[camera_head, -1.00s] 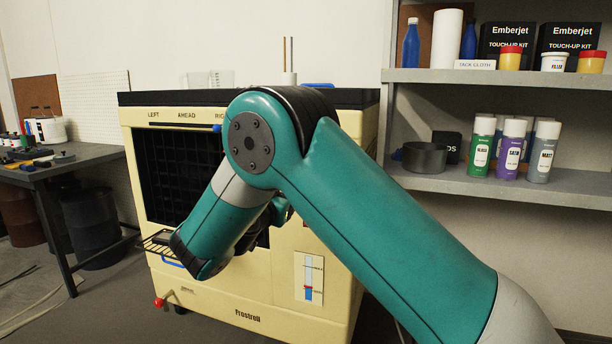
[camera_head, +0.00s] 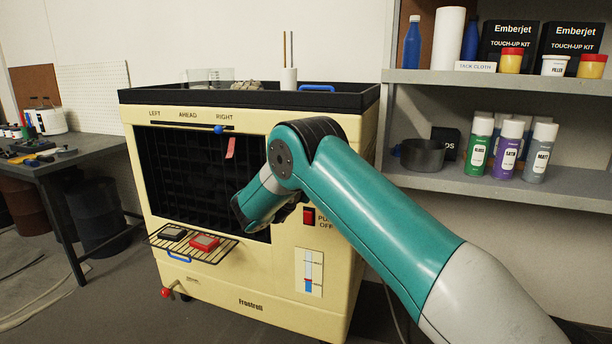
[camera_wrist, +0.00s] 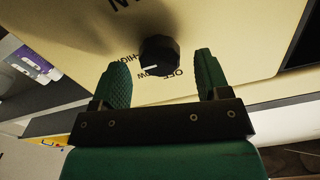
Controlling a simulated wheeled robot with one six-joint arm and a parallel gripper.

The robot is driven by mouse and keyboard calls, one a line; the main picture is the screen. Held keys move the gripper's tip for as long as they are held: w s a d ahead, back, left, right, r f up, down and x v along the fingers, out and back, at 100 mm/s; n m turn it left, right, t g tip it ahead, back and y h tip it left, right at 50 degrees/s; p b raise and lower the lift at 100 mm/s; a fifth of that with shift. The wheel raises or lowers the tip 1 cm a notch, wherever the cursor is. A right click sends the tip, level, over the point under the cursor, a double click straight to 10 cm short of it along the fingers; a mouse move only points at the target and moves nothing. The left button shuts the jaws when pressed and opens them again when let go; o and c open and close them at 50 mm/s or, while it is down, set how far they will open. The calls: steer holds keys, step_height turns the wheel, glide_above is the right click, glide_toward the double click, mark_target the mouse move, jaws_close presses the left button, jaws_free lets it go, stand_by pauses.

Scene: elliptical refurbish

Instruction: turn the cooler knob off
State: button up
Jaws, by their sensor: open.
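The cream cooler (camera_head: 190,285) stands in the middle of the head view, with a dark grille on its front. The black cooler knob (camera_wrist: 160,54) shows in the wrist view on the cream panel. Its white pointer mark points left, near the LOW lettering; OFF and HIGH are printed around it. My gripper (camera_wrist: 162,76) is open, with one green finger on each side of the knob's lower part. I cannot tell whether the fingers touch it. In the head view my arm hides the knob and most of the gripper.
A wire rack (camera_head: 158,243) with small items juts out at the lower left. A shelf (camera_head: 480,78) stands right, a workbench (camera_head: 50,164) left.

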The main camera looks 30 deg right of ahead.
steer(key=shift+x, duration=0.85)
steer(key=c, duration=0.9)
steer(key=shift+n, duration=0.3)
steer(key=shift+w+a+f+n+p, duration=0.1)
steer(key=shift+n+p, duration=0.95)
steer(key=shift+n, duration=3.25)
steer(key=shift+w+f+n+p, duration=0.15)
steer(key=shift+n+p, duration=0.9)
steer(key=shift+n, duration=3.25)
steer(key=shift+s, duration=0.15)
